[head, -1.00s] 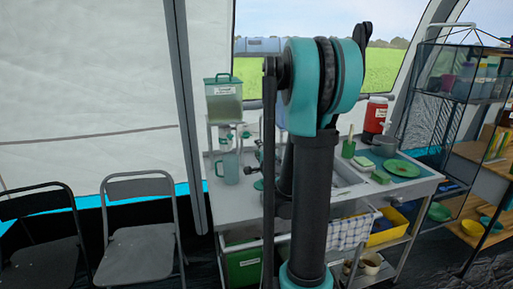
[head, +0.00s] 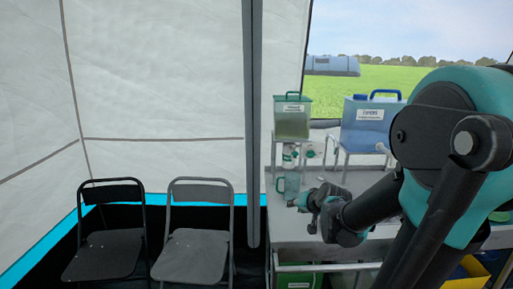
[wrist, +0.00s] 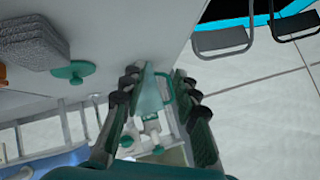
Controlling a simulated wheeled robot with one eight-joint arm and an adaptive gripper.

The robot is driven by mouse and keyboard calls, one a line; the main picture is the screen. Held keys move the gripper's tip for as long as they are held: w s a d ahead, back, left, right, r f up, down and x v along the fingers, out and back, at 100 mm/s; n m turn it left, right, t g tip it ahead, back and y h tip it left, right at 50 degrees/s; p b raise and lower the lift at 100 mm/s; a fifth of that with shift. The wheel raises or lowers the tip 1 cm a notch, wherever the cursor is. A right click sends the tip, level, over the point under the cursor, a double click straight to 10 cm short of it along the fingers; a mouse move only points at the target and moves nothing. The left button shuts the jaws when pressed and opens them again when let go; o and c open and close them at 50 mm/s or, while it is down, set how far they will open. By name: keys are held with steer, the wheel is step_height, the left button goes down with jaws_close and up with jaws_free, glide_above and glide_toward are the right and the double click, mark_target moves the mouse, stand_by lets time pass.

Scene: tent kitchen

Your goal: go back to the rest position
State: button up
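My gripper (head: 299,203) is low over the counter at the front of the arm, beside the clear teal jug (head: 291,187) in the head view. In the wrist view my gripper (wrist: 156,76) has its two dark fingers spread apart. The teal jug (wrist: 151,98) shows in the gap between them, apparently beyond the fingertips; I cannot tell the exact distance. Nothing is clearly held. My arm fills the right side of the head view and hides part of the counter.
The metal counter (head: 343,184) carries a green dispenser (head: 292,120) and a blue dispenser (head: 369,126) on stands. Two folding chairs (head: 109,252) (head: 197,250) stand at left against the tent wall. A yellow bin (head: 466,274) sits below at right.

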steer(key=s+d+f+n+g+h, duration=0.1)
steer(key=s+f+g, duration=0.1)
steer(key=s, duration=0.4)
steer(key=s+d+f+n+g+h, duration=0.1)
steer(key=s+d+f, duration=0.1)
steer(key=s+f, duration=0.3)
steer(key=s+d+f+g+h, duration=0.1)
steer(key=s+f+g, duration=0.1)
steer(key=s, duration=0.6)
steer(key=shift+s+d+f+n+g, duration=0.1)
steer(key=shift+f+n+g, duration=0.1)
steer(key=shift+f, duration=0.2)
steer(key=shift+d+f+n+g, duration=0.1)
steer(key=shift+f+n, duration=0.1)
steer(key=shift+f, duration=0.15)
